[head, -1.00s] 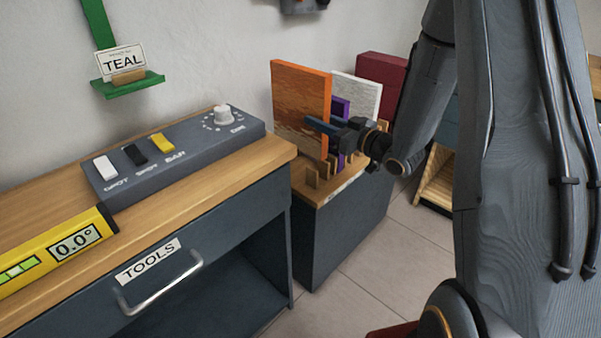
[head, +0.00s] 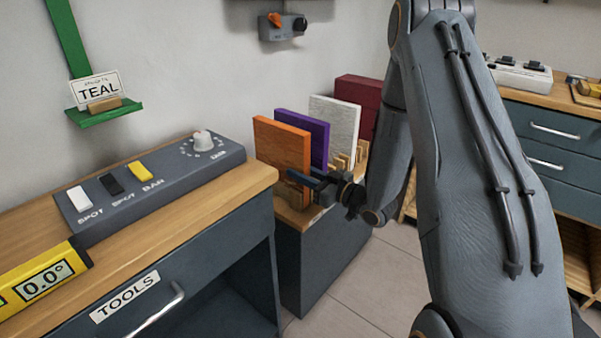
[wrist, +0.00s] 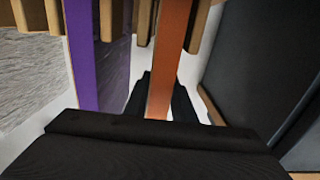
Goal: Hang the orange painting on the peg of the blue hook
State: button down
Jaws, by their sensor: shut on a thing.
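The orange painting (head: 281,146) stands upright at the near end of the wooden rack, its lower part among the rack's posts. My gripper (head: 304,180) is shut on the painting's near side edge, low down. In the wrist view the painting (wrist: 167,60) is a narrow orange edge running between my dark fingers (wrist: 160,98), wooden posts beyond. Its lower edge is hidden, so I cannot tell if it rests on the rack. No blue hook is in view.
The rack (head: 297,213) also holds a purple painting (head: 316,140) close behind the orange one, a white one (head: 336,120) and a dark red one (head: 362,95). At left are a bench with a switch panel (head: 150,185), a yellow level (head: 40,280) and a green wall holder (head: 105,113).

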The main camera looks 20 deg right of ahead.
jog(key=shift+f, duration=0.1)
jog(key=c, duration=1.5)
grip_release()
jog(key=shift+f+b, duration=0.1)
jog(key=shift+b, duration=0.25)
